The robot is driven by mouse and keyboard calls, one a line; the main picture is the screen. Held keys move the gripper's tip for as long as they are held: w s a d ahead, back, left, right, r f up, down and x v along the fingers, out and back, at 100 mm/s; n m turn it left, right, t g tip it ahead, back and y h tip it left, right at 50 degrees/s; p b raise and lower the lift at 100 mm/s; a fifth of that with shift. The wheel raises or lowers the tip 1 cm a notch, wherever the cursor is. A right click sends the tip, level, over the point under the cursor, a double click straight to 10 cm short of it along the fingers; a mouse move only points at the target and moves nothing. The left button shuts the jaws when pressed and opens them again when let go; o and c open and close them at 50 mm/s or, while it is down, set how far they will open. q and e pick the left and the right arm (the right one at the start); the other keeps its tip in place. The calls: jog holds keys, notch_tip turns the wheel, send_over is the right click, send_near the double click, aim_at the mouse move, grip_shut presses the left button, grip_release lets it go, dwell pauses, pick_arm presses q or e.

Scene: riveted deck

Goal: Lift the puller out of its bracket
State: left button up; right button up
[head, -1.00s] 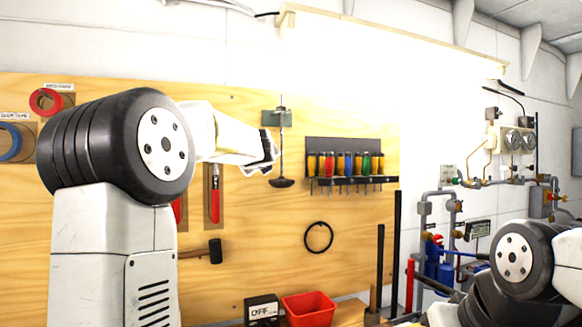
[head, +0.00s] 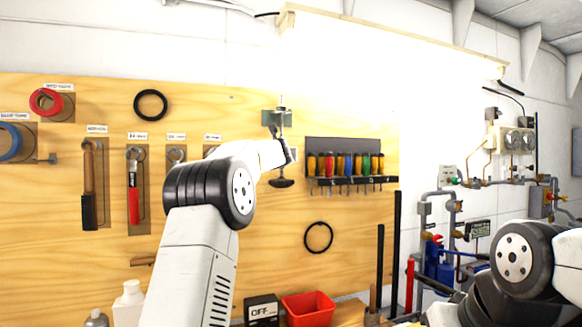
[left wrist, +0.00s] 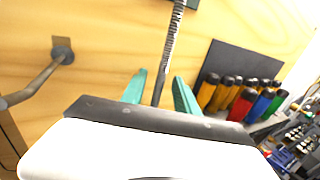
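The puller is a thin dark rod with a wide dark foot (head: 281,183) at its lower end. It hangs upright in a grey-green bracket (head: 268,117) on the plywood wall. In the left wrist view its ridged shaft (left wrist: 172,45) runs up to the bracket's edge (left wrist: 191,3). My left gripper (head: 287,152) is at the shaft below the bracket. In the left wrist view the teal fingers (left wrist: 158,82) stand apart on either side of the shaft, with gaps showing. My right arm shows at the lower right, but its gripper is out of view.
A screwdriver rack (head: 345,170) is close to the right of the puller. A black ring (head: 318,237) hangs below it. Hanging tools, including a hammer (head: 89,190) and a red-handled tool (head: 133,190), are to the left. A red bin (head: 309,308) stands below.

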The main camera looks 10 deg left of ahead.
pick_arm(q)
jog(key=shift+w+a, duration=0.1)
jog(key=shift+w, duration=0.15)
jog(key=shift+c, duration=0.3)
grip_shut()
dwell(0.9)
jog(key=shift+r, duration=0.1)
